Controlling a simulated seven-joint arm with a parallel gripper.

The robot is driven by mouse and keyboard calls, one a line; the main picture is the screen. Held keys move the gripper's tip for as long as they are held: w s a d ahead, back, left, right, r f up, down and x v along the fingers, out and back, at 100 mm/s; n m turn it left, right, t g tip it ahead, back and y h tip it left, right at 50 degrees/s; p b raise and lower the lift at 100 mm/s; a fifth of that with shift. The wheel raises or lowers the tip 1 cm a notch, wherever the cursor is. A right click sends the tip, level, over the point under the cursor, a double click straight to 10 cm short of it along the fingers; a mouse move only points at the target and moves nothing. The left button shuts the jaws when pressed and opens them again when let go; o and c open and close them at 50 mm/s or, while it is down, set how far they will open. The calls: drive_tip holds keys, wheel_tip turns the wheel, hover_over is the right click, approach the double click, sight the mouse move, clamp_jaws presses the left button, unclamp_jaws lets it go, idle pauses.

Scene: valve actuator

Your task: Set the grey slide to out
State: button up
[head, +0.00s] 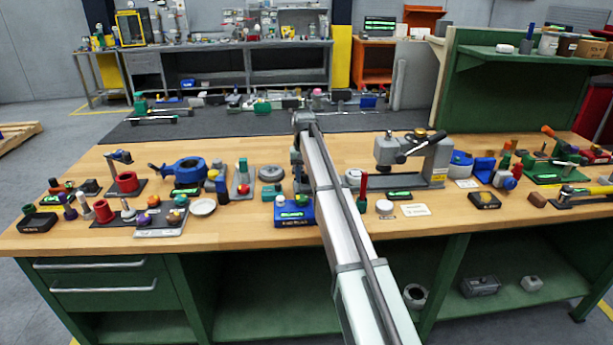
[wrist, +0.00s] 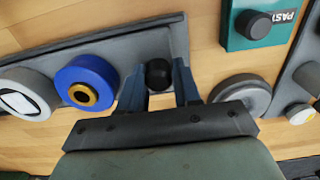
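In the wrist view, a round black knob (wrist: 158,74) stands at the end of a long grey plate (wrist: 135,48). My gripper (wrist: 160,70) has its two blue fingers apart, one on each side of the knob, with a narrow gap showing. I cannot tell whether either finger touches it. No mark or label reading "out" is legible, and I cannot tell for certain which part is the grey slide. In the head view, my own arm hides the gripper's fingertips and what lies under them.
In the wrist view, a blue ring with a gold centre (wrist: 88,82) and a grey cylinder (wrist: 28,95) are left of the fingers. A grey disc (wrist: 242,94) is close right; a teal box (wrist: 255,22) is above. In the head view, a grey clamp-like fixture (head: 415,158) stands right of my arm.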

drive_tip(key=o, duration=0.4)
drive_tip(key=shift+a, duration=0.15)
drive_tip(key=shift+o, duration=0.2)
wheel_tip(320, 180, up, 14)
idle(0.3)
drive_tip(key=shift+a+f, duration=0.1)
